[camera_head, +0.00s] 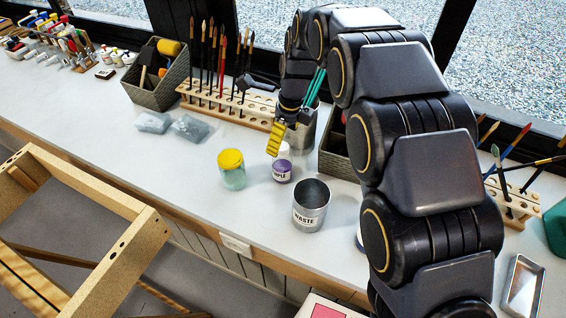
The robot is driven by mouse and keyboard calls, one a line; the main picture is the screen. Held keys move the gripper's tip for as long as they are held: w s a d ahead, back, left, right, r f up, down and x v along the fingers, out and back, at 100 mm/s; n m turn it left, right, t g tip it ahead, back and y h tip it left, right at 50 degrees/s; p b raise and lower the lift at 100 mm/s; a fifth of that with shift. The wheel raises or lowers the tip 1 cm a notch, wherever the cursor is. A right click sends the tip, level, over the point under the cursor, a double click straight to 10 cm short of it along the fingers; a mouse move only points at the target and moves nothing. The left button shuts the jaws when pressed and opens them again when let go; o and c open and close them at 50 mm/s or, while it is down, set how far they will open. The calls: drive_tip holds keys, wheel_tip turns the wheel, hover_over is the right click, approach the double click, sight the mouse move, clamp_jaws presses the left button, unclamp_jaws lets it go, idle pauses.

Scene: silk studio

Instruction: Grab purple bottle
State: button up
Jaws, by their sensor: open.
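The purple bottle (282,169) is a small white bottle with a purple label, standing upright on the white counter. The label reads "…PLE", its left part turned out of view. My gripper (273,150) is above and just left of the bottle, with a yellow finger pointing down beside the bottle's top. The gripper is open and holds nothing that I can see. Only one finger shows clearly. I cannot tell whether it touches the bottle.
A yellow-lidded jar (232,177) stands close on the left. A metal can marked "WASTE" (310,212) stands in front. Behind are a brush rack (225,104) and a metal pot (303,135). Two clear bags (190,128) lie farther left. The counter's front left (190,175) is bare.

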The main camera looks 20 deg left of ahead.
sight(283, 146)
drive_tip(key=f, duration=0.5)
drive_tip(key=shift+w+a, duration=0.2)
clamp_jaws()
